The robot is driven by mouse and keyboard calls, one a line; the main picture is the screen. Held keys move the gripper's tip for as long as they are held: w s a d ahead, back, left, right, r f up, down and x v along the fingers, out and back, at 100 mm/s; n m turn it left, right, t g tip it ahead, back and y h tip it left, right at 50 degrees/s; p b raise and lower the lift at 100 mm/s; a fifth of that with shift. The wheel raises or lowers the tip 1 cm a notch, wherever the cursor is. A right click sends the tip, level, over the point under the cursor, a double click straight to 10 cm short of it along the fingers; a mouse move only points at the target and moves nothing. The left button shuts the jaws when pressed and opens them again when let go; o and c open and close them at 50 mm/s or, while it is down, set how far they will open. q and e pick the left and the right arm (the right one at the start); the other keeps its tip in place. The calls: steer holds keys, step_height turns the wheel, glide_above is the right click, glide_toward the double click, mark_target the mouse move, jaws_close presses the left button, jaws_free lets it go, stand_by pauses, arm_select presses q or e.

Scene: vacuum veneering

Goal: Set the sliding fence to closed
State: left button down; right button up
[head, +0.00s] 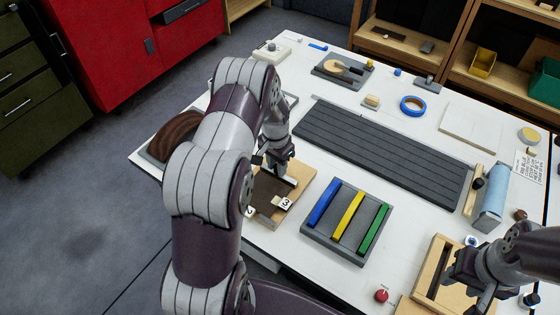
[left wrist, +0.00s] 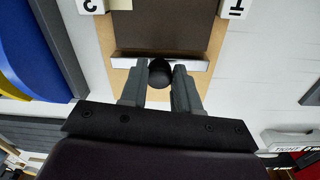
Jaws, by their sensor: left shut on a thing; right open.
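A wooden board (head: 304,179) with a dark brown panel (head: 268,190) and white number tags lies on the table, partly hidden by my left arm. A thin bar with a pale face, which looks like the sliding fence (left wrist: 125,63), crosses the brown panel in the left wrist view. A round black knob (left wrist: 160,73) stands at its middle. My left gripper (head: 284,172) is over the board, its fingers closed on either side of the knob. My right gripper (head: 462,284) is open at the lower right, by a wooden frame (head: 431,262).
A grey tray (head: 318,233) with blue, yellow and green bars is right of the board. A long dark slatted panel (head: 380,145) lies behind. A light blue roller (head: 491,195) and a red knob (head: 381,296) are further right. White table shows between them.

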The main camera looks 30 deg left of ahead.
mark_target(276, 168)
arm_select(q)
steer(key=shift+s+d+f, duration=0.2)
steer(key=shift+f, duration=0.1)
steer(key=shift+s, duration=0.1)
steer(key=c, duration=0.8)
jaws_free()
steer(key=shift+s+a, duration=0.15)
steer(key=shift+w, duration=0.25)
steer(key=shift+w+r, duration=0.1)
steer(key=shift+r, duration=0.15)
step_height(276, 168, up, 12)
steer(key=b, duration=0.3)
steer(key=shift+a+r, duration=0.15)
steer(key=shift+a, duration=0.1)
